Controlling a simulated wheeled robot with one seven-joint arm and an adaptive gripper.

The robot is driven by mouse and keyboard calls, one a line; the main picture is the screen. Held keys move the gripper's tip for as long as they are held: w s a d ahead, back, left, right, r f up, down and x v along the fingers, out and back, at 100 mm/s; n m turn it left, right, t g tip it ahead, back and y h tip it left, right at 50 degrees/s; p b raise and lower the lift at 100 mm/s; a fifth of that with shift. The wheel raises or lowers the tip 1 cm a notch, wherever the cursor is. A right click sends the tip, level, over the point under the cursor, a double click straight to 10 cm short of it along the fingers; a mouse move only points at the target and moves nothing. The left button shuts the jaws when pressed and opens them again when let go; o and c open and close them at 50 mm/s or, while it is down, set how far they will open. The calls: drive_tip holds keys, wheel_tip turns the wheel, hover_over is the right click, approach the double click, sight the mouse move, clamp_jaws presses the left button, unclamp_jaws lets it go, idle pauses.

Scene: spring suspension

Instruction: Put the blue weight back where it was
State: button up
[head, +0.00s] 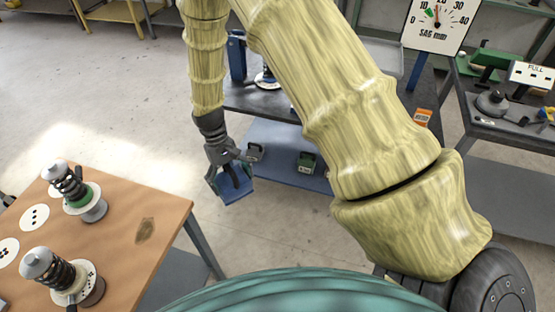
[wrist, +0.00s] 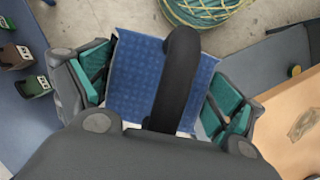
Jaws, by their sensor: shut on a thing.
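The blue weight (wrist: 130,75) has a textured blue block and a thick black arched handle. My gripper (wrist: 158,92) is shut on it, with green pads on both sides. In the head view the blue weight (head: 238,192) hangs in my gripper (head: 229,176) in the air, beyond the right edge of the wooden table and in front of the blue lower shelf (head: 277,140). A green weight (head: 306,162) and a brownish-grey weight (head: 254,152) stand apart on that shelf. Both the green one (wrist: 34,86) and the brownish one (wrist: 16,56) show at the wrist view's left.
The wooden table (head: 150,205) at lower left carries two spring units (head: 78,190) (head: 68,275) and white discs. A dark bench (head: 262,100) stands above the shelf. A sag dial (head: 437,22) is at upper right. My arm hides part of the bench and shelf.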

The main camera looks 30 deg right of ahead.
drive_tip(key=w+d+f+n+t+h+b, duration=0.15)
drive_tip(key=w+d+f+n+b, duration=0.5)
drive_tip(key=d+f+b, duration=0.75)
drive_tip(key=w+d+f+n+t+h+b, duration=0.15)
drive_tip(key=w+d+f+n+b, duration=0.45)
drive_tip(key=d+f+b, duration=0.75)
drive_tip(key=w+d+f+n+t+h+b, duration=0.15)
drive_tip(key=w+d+f+n+b, duration=0.25)
drive_tip(key=w+d+f+b, duration=0.75)
drive_tip(key=w+f+b, duration=0.1)
drive_tip(key=w, duration=0.1)
drive_tip(key=w+d+f+b, duration=0.1)
drive_tip(key=w+f+b, duration=0.1)
drive_tip(key=w+b, duration=0.1)
drive_tip(key=w+d+f+b, duration=0.1)
drive_tip(key=w+f+b, duration=0.2)
drive_tip(key=w, duration=0.1)
drive_tip(key=shift+d+f, duration=0.1)
drive_tip(key=shift+w+b, duration=0.8)
drive_tip(key=shift+w, duration=0.7)
drive_tip(key=shift+w, duration=0.1)
drive_tip(key=shift+w+d, duration=0.1)
wheel_tip(320, 180, down, 4)
drive_tip(key=shift+r+b, duration=0.2)
drive_tip(key=shift+b, duration=0.9)
drive_tip(key=shift+r, duration=0.1)
